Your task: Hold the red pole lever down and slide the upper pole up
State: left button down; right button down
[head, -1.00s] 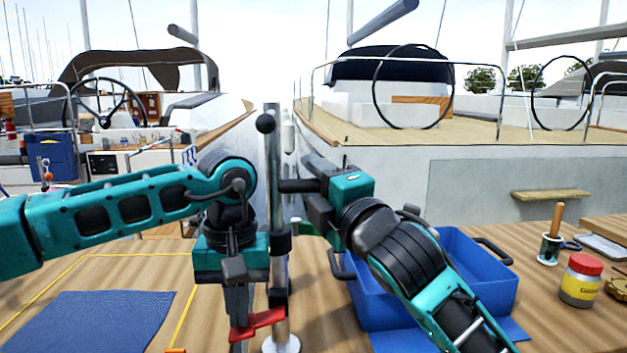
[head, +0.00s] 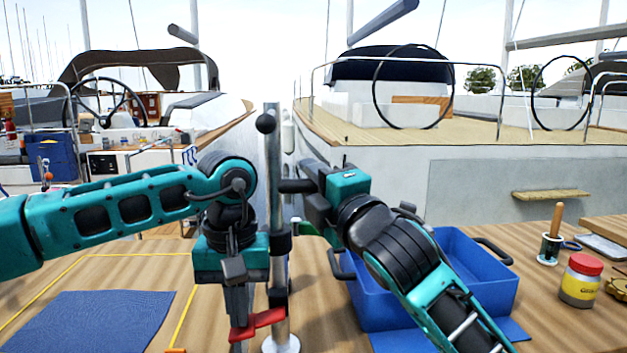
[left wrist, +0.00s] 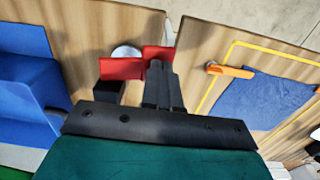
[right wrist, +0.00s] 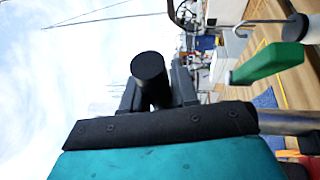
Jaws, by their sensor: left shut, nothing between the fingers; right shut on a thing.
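The metal pole (head: 273,150) stands upright at the centre of the head view, with a black ball (head: 266,123) near its top. A black side handle (head: 297,186) sticks out to the right from the pole. My right gripper (head: 312,188) is shut on this handle; its round end (right wrist: 150,70) shows between the fingers in the right wrist view. The red lever (head: 262,320) sits low on the pole. My left gripper (head: 238,318) is shut and empty, fingers pointing down at the lever; the left wrist view shows the red lever (left wrist: 120,68) by its fingertips. Exact contact is unclear.
A green lever (right wrist: 268,64) sits on the pole between red lever and handle. A blue bin (head: 490,285) stands right of the pole. A jar (head: 581,280) and a brush cup (head: 550,248) stand further right. A blue mat (head: 90,322) lies at left.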

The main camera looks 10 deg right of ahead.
notch_tip(320, 180, up, 17)
dwell(0.7)
jog(key=shift+s+d, duration=0.1)
jog(key=c, duration=1.1)
grip_release()
jog(key=shift+o, duration=0.6)
jog(key=shift+f, duration=0.15)
